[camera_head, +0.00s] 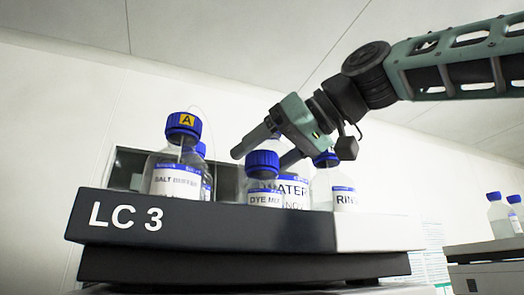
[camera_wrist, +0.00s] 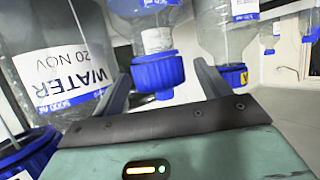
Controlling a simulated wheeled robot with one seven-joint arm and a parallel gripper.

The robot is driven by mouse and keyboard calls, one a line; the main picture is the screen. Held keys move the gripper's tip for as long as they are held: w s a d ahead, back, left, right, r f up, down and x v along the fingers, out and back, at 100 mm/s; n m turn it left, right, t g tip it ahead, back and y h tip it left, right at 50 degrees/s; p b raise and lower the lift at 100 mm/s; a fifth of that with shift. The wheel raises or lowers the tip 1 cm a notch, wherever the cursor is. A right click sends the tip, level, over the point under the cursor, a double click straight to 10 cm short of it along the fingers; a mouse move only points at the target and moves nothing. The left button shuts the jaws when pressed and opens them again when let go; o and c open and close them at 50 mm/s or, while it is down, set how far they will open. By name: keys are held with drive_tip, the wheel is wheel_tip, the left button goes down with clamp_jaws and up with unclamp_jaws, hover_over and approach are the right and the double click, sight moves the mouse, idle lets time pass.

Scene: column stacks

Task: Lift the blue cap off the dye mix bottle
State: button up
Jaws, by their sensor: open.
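The dye mix bottle (camera_head: 265,199) is a small clear bottle with a white label. It stands at the front of the stack's top in the head view. Its blue cap (camera_head: 262,160) is on it. My gripper (camera_head: 264,156) reaches down from the right, with one finger left of the cap and one right of it. In the wrist view, which looks upside down, the blue cap (camera_wrist: 158,73) appears between the open fingers (camera_wrist: 161,76), with a gap on each side. The gripper holds nothing.
A salt buffer bottle (camera_head: 172,180) with a yellow A tag stands left. The water bottle (camera_head: 294,191) is close behind, and a rinse bottle (camera_head: 342,197) stands right. The LC 3 tray's front wall (camera_head: 200,220) runs before them. More bottles (camera_head: 498,215) stand far right.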

drive_tip(key=shift+a, duration=0.1)
drive_tip(key=shift+c, duration=0.4)
drive_tip(key=c, duration=0.9)
drive_tip(key=shift+c, duration=0.2)
drive_tip(key=shift+r+p, duration=1.2)
drive_tip(key=shift+r, duration=3.75)
